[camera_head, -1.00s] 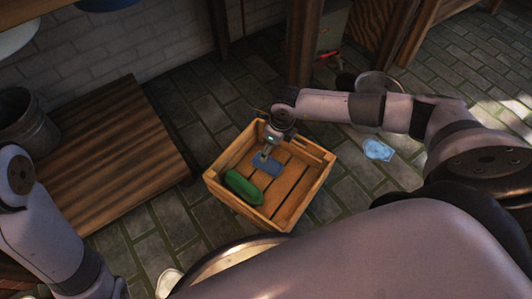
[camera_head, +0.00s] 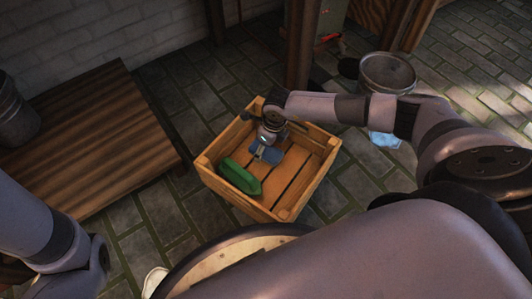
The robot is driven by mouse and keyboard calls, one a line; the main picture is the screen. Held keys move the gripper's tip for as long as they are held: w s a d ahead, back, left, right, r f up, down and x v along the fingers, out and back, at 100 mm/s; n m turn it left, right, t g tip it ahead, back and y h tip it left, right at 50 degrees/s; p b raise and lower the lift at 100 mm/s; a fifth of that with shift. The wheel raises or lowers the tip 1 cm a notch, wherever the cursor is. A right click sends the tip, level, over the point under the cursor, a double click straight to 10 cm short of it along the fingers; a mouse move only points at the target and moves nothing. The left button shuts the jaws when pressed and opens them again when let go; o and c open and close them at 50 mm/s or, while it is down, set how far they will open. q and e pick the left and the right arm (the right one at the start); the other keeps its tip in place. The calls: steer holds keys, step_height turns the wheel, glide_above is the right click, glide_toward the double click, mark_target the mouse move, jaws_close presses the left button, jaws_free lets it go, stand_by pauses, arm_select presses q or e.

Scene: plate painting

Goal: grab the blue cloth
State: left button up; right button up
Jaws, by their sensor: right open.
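A blue cloth (camera_head: 271,156) lies in the wooden crate (camera_head: 309,180), near its far left side. My right gripper (camera_head: 262,150) reaches down into the crate from the far side. It is open, right at the cloth, and covers part of it. I cannot tell whether the fingers touch the cloth. My left arm shows at the lower left edge, but its gripper is out of view.
A green object (camera_head: 239,176) lies in the crate beside the cloth. A crumpled light blue item (camera_head: 384,140) lies on the floor, partly behind my right arm. A metal bucket (camera_head: 387,72) stands beyond. A low wooden table (camera_head: 95,140) stands left of the crate.

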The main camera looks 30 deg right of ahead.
step_height(320, 180, down, 2)
steer(key=shift+w+f+b, duration=0.15)
steer(key=shift+b, duration=0.35)
steer(key=c, duration=1.2)
